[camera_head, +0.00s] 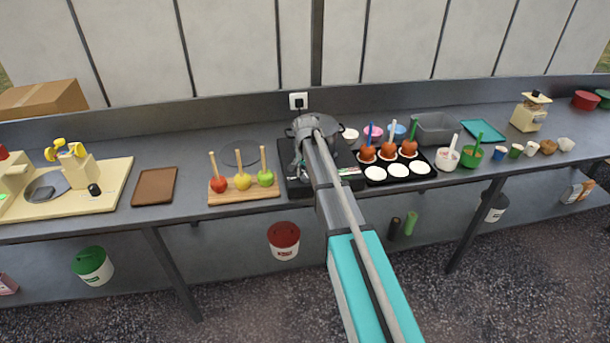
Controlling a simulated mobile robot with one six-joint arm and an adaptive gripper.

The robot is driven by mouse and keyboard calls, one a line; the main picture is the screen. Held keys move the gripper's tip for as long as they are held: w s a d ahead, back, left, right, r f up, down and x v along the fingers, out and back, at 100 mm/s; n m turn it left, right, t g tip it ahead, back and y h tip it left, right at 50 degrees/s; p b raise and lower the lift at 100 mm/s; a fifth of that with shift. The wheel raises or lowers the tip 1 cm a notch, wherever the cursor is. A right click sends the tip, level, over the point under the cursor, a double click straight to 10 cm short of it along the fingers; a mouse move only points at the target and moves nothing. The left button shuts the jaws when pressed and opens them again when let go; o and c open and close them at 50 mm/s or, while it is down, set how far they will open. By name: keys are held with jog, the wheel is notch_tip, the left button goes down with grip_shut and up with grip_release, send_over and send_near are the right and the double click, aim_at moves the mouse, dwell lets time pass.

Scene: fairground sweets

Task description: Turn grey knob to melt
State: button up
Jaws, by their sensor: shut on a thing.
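A dark hob (296,187) stands on the counter at the middle, with a grey pot (308,122) on it. My arm reaches over the hob from the front. My gripper (297,168) is at the hob's front left part, pointing down, and mostly hidden by my own wrist. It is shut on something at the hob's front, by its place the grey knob. I cannot make out the knob itself or its marks, as my gripper and arm cover that spot.
Left of the hob is a wooden board (243,195) with several apples on sticks. Right is a dark tray (398,176) with coated apples and white discs. A green bowl (471,157) and a grey bin (435,128) stand further right. A brown tray (155,187) lies left.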

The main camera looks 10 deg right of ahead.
jog(key=shift+m, duration=1.1)
jog(key=o, duration=1.1)
jog(key=shift+o, duration=0.2)
jog(key=shift+r, duration=0.15)
